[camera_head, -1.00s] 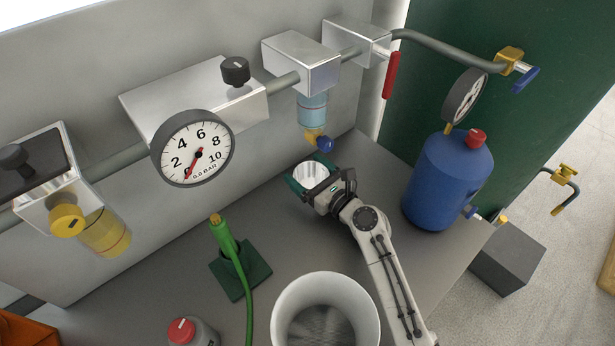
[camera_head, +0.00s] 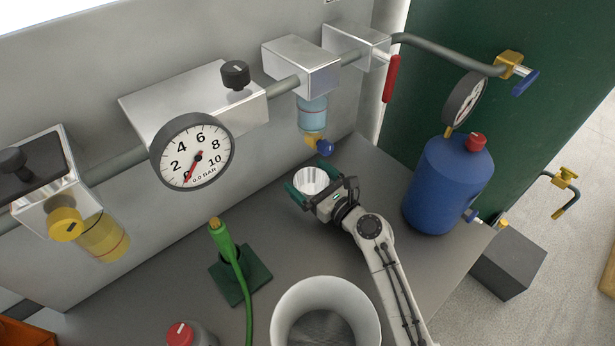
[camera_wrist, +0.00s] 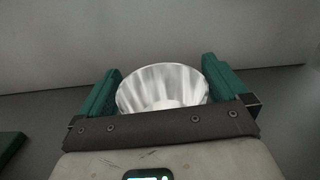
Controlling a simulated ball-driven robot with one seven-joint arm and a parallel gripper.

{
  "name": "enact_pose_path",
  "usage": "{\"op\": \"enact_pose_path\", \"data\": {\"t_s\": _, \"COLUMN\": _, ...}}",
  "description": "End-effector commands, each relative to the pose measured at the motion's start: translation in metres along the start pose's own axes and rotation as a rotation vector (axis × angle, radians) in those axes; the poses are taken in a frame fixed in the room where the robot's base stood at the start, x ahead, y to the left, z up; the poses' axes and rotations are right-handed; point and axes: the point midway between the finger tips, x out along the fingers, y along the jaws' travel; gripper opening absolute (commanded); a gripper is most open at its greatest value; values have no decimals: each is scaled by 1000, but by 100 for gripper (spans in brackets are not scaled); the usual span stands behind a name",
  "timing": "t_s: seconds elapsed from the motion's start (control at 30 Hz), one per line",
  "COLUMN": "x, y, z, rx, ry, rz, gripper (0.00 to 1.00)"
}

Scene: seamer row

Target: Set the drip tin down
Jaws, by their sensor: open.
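The drip tin (camera_head: 311,180) is a small shiny fluted metal cup, open at the top and upright. It is on the grey bench below the blue bowl of the wall unit. My gripper (camera_head: 308,184) is open around the tin, with a green finger on each side. In the wrist view the tin (camera_wrist: 162,88) sits between the two fingers of my gripper (camera_wrist: 160,85), with a visible gap on the right side. The tin's base is hidden, so I cannot see its contact with the bench.
The blue bowl with a blue tap (camera_head: 313,120) hangs just above the tin. A white bucket (camera_head: 325,292) stands in front. A green-hosed nozzle in a green stand (camera_head: 238,284) is to the left. A blue tank (camera_head: 447,185) stands to the right.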

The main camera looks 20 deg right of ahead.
Motion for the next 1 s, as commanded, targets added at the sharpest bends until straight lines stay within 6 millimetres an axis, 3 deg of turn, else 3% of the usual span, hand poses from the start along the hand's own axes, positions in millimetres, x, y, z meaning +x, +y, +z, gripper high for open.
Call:
{"op": "enact_pose_path", "data": {"t_s": 0.3, "x": -65, "y": -1, "z": -3, "rx": 1, "ry": 3, "rz": -4, "gripper": 100}}
{"op": "enact_pose_path", "data": {"t_s": 0.5, "x": -97, "y": 0, "z": -2, "rx": 0, "ry": 2, "rz": -2, "gripper": 100}}
{"op": "enact_pose_path", "data": {"t_s": 0.7, "x": -111, "y": 0, "z": 0, "rx": 0, "ry": 0, "rz": -2, "gripper": 100}}
{"op": "enact_pose_path", "data": {"t_s": 1.0, "x": -112, "y": 0, "z": 0, "rx": 0, "ry": 1, "rz": -1, "gripper": 100}}
